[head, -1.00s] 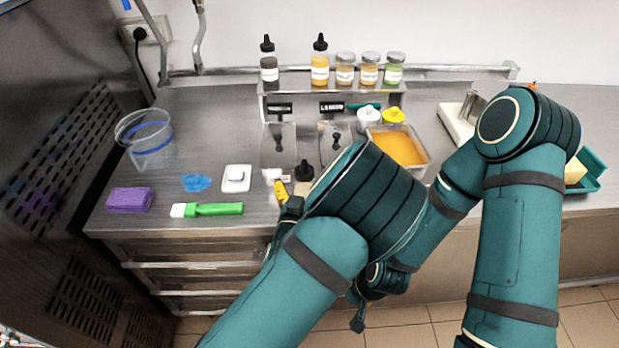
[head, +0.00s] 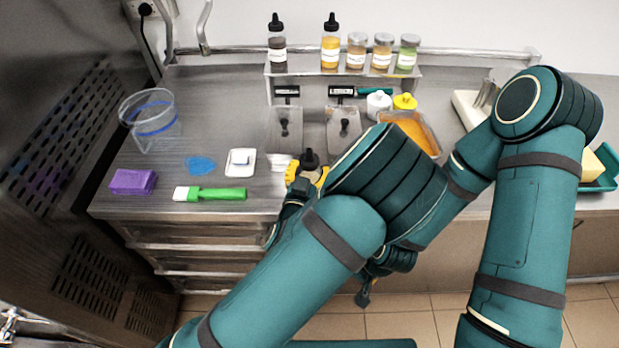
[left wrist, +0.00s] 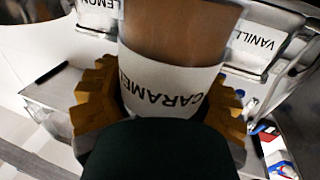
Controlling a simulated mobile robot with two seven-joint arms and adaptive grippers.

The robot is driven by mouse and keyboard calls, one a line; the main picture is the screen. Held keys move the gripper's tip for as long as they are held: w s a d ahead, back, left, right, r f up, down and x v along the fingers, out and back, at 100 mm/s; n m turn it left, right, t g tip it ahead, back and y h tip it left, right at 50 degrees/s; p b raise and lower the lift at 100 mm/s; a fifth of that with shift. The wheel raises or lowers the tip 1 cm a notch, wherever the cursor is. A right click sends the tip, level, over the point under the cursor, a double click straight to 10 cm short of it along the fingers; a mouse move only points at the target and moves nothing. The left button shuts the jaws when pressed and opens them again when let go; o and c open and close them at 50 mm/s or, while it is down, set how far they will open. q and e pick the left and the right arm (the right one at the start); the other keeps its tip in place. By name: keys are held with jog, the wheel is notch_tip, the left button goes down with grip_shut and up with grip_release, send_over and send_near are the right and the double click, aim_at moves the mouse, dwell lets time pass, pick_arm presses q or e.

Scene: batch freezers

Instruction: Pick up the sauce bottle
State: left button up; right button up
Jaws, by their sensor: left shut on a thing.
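The sauce bottle (head: 309,158) has a black cap and stands near the counter's front edge in the head view; its lower part is hidden by my left gripper and arm. In the left wrist view the bottle (left wrist: 170,40) is brown with a white label reading CARAMEL. My left gripper (head: 306,173) is shut on it, with yellow finger pads on both sides; the gripper (left wrist: 160,108) also shows around the bottle in the wrist view. I cannot tell whether the bottle touches the counter. My right gripper (head: 366,290) hangs low in front of the counter, partly hidden; its jaws are unclear.
Behind are lidded metal bins (head: 285,125) and a shelf (head: 345,72) with a dark bottle (head: 277,48), a yellow bottle (head: 331,46) and several jars. Left are a clear jug (head: 150,125), purple sponge (head: 133,181), green-handled brush (head: 217,194) and white scale (head: 240,161).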

pick_arm(q)
jog(key=shift+r+p, duration=0.8)
jog(key=shift+r, duration=4.25)
jog(key=o, duration=0.5)
jog(key=shift+c, duration=0.2)
jog(key=c, duration=0.6)
notch_tip(320, 180, up, 8)
jog(key=p, duration=0.5)
